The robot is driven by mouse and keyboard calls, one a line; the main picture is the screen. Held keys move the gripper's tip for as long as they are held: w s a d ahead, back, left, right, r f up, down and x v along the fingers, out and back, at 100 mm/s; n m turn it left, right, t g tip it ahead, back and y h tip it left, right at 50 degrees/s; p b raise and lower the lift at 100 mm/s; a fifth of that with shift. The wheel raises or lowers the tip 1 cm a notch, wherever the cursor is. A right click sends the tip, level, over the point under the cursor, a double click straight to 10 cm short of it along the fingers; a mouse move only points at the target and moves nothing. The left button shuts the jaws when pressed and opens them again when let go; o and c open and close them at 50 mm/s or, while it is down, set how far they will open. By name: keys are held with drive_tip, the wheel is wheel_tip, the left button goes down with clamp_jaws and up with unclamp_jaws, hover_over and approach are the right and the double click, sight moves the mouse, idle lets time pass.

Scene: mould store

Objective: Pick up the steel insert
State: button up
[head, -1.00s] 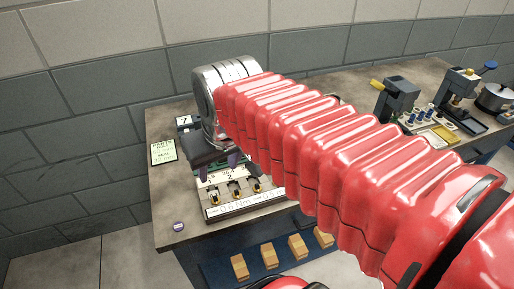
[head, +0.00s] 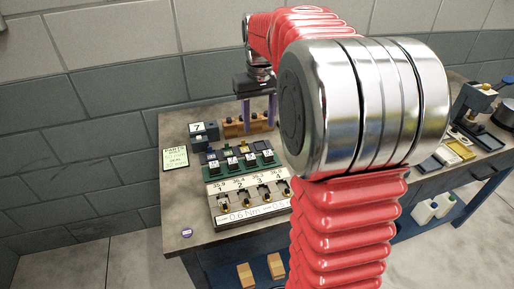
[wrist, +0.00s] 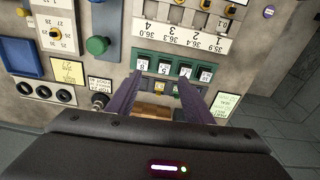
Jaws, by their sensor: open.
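My gripper (head: 258,118) is open, with its two purple fingers pointing down over the back of the bench in the head view. In the wrist view my gripper (wrist: 158,86) shows nothing held between its fingers. A wooden block (head: 233,130) with small dark tops stands behind or between the fingers; part of it (wrist: 152,111) shows between them in the wrist view. I cannot tell for sure which piece is the steel insert. A small dark metallic part (wrist: 100,101) stands left of the fingers in the wrist view.
A green rack (head: 239,160) with white numbered pieces stands in front of the gripper. Nearer is a white torque board (head: 251,209) with several brass-and-black fittings. A blue-grey box marked 7 (head: 203,132) and a green card (head: 175,158) lie left. The bench's front left (head: 185,210) is mostly clear.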

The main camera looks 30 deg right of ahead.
hover_over(268, 153)
drive_tip(key=f, duration=0.2)
drive_tip(key=shift+s+f+g, duration=0.25)
drive_tip(key=shift+f+g, duration=0.15)
drive_tip(key=shift+f, duration=0.1)
wheel_tip(268, 153, down, 8)
drive_tip(key=shift+f, duration=0.2)
drive_tip(key=shift+f, duration=0.1)
drive_tip(key=shift+w+f, duration=0.15)
drive_tip(key=shift+f, duration=1.15)
drive_tip(key=shift+w+f, duration=0.1)
drive_tip(key=shift+f, duration=1.15)
drive_tip(key=shift+c, duration=0.4)
clamp_jaws()
